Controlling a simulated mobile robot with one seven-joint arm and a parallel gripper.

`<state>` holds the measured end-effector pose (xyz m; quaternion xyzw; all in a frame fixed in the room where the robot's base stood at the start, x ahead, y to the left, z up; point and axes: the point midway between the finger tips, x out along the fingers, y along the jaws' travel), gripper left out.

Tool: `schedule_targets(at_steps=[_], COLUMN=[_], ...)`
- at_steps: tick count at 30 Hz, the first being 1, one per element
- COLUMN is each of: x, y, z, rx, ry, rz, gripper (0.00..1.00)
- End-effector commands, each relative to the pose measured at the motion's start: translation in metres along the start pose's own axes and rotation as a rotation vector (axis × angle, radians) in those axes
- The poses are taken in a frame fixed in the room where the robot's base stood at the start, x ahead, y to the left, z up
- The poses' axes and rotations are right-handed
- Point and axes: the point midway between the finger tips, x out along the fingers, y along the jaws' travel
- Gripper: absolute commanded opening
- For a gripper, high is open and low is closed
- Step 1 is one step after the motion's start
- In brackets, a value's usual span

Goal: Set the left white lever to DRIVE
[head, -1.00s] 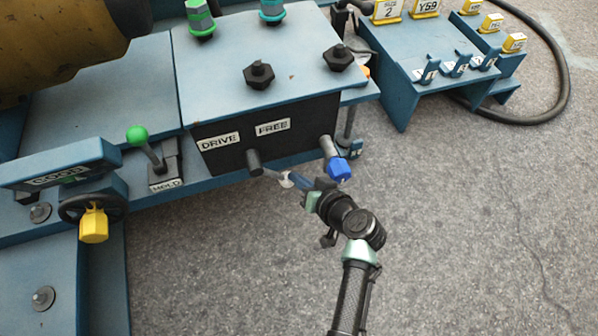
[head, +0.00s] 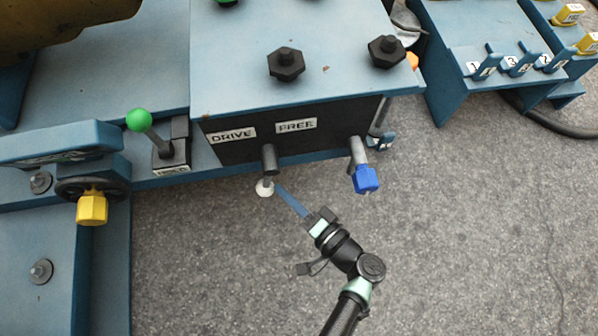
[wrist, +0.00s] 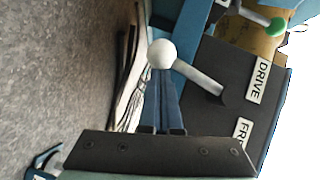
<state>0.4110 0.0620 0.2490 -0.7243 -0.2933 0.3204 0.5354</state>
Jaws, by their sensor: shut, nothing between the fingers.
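The white lever's ball knob (head: 264,188) sits just below its dark pivot barrel (head: 268,158), on the front of the black panel. The lever points down in the head view, below and between the DRIVE label (head: 232,136) and the FREE label (head: 296,125). In the wrist view the white knob (wrist: 161,53) ends a grey shaft, with DRIVE (wrist: 258,80) at right and FREE partly hidden. My gripper (head: 279,187) is shut and empty, its blue fingertips at the right side of the knob. They show just below the knob in the wrist view (wrist: 161,75); contact is unclear.
A blue-knobbed lever (head: 366,179) stands right of the white one on the same panel. A green-knobbed lever (head: 139,120) and a yellow-handled wheel (head: 91,208) are at left. Open grey floor (head: 220,270) lies in front.

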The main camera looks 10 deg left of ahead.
Motion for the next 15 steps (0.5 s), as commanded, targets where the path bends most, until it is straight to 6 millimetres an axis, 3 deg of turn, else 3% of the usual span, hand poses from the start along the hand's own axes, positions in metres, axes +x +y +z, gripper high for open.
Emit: schedule_targets(at_steps=[9, 15], x=[0.012, 0.018], y=[-0.005, -0.012], z=[0.028, 0.037], rx=[0.223, 0.214], ry=[-0.002, -0.003], rz=[-0.149, -0.144], gripper=[0.0, 0.0])
